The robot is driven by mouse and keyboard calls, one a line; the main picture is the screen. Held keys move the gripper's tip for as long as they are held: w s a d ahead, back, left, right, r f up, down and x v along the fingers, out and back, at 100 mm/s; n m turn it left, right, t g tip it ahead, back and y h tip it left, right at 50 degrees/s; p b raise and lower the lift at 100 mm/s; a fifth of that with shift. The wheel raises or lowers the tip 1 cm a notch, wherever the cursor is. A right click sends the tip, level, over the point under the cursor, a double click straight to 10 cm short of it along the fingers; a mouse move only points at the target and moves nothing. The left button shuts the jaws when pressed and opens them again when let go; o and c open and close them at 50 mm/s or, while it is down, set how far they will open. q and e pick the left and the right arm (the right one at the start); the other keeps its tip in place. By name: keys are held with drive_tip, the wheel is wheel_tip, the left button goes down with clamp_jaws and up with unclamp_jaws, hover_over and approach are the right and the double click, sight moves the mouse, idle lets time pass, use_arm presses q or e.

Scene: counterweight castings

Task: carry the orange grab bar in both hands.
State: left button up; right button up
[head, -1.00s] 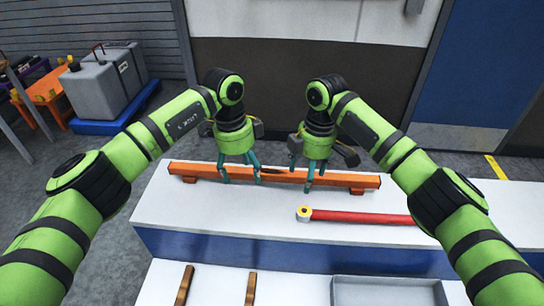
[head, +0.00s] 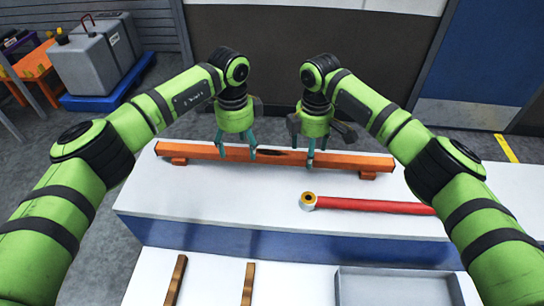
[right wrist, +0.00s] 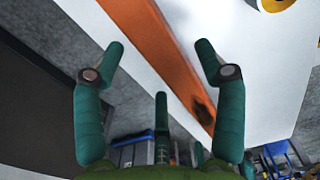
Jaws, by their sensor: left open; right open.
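The orange grab bar (head: 345,162) lies lengthwise along the white counter on two small orange feet, with a dark patch near its middle. My left gripper (head: 237,157) is open, its teal fingers pointing down at the bar left of the middle. My right gripper (head: 312,160) is open, its fingers at the bar right of the middle. In the right wrist view the bar (right wrist: 155,45) runs diagonally beyond the spread, empty fingers (right wrist: 160,62). Whether any finger touches the bar is unclear.
A red tube (head: 375,206) with a yellowish end lies on the counter (head: 200,205) in front of the bar. A grey tray (head: 395,271) and two brown strips lie on a nearer white surface. A grey case on a blue base (head: 105,98) stands at back left.

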sight(240, 153)
use_arm(q)
drive_tip(key=f, duration=0.3)
drive_tip(key=shift+s, duration=0.2)
use_arm(e)
drive_tip(key=f, duration=0.3)
drive_tip(key=shift+s, duration=0.2)
use_arm(q)
drive_tip(key=shift+w+f, duration=0.1)
drive_tip(key=shift+f, duration=0.2)
use_arm(e)
drive_tip(key=shift+w+f, duration=0.1)
drive_tip(key=shift+f, duration=0.2)
use_arm(q)
drive_tip(key=shift+r, duration=0.1)
clamp_jaws()
use_arm(e)
drive_tip(key=shift+r, duration=0.1)
clamp_jaws()
